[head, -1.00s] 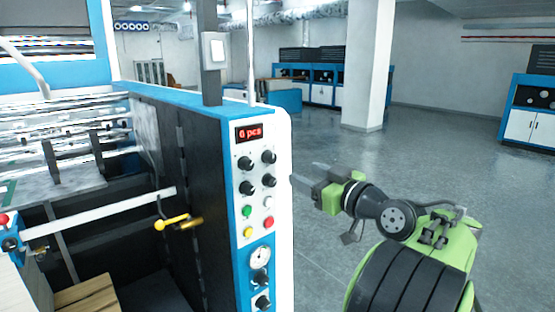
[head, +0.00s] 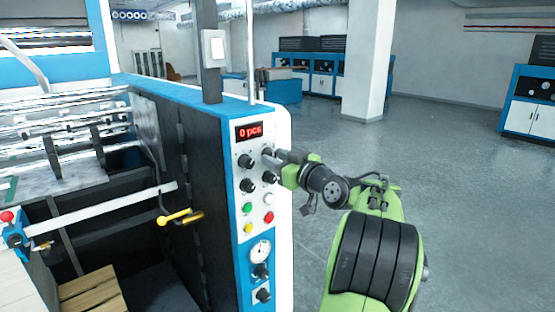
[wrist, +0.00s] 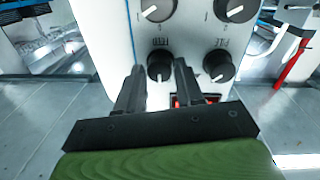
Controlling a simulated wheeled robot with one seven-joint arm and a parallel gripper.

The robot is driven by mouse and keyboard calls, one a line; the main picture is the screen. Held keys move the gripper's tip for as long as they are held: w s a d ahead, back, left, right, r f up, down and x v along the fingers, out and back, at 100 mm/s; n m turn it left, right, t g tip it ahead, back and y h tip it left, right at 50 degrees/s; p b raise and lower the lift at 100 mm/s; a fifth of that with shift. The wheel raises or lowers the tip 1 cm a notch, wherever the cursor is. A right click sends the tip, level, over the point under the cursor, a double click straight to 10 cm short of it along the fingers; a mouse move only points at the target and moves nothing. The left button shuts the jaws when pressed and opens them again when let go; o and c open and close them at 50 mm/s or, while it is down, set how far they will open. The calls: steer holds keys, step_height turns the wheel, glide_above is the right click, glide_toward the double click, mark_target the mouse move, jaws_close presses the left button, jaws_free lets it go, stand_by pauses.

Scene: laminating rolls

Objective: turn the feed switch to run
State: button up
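The control panel (head: 258,212) on the machine's end carries several black rotary switches under a red display. My gripper (head: 272,156) is at the upper right switch and covers most of it in the head view. In the wrist view that switch (wrist: 160,66) shows between the two fingertips of my gripper (wrist: 160,70). The fingers stand apart, one on each side, with small gaps to the switch. Beside it is another switch (wrist: 218,66), the upper left one (head: 246,162) in the head view.
Below the switches are green (head: 248,208), red (head: 269,217) and yellow (head: 248,229) buttons and a round gauge (head: 260,251). A yellow handle (head: 174,218) sticks out left of the panel. The floor (head: 430,160) to the right is clear.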

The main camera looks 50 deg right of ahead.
jaws_close()
steer(key=shift+m, duration=0.4)
steer(key=m+p, duration=0.2)
steer(key=m, duration=0.3)
steer(key=shift+r+p, duration=0.2)
steer(key=shift+p, duration=0.2)
steer(key=m+p, duration=0.1)
steer(key=m, duration=0.1)
steer(key=m+p, duration=0.2)
steer(key=m, duration=0.1)
steer(key=shift+m+g+y, duration=0.3)
steer(key=shift+y, duration=0.1)
steer(key=shift+f, duration=0.1)
steer(key=shift+o, duration=2.2)
jaws_free()
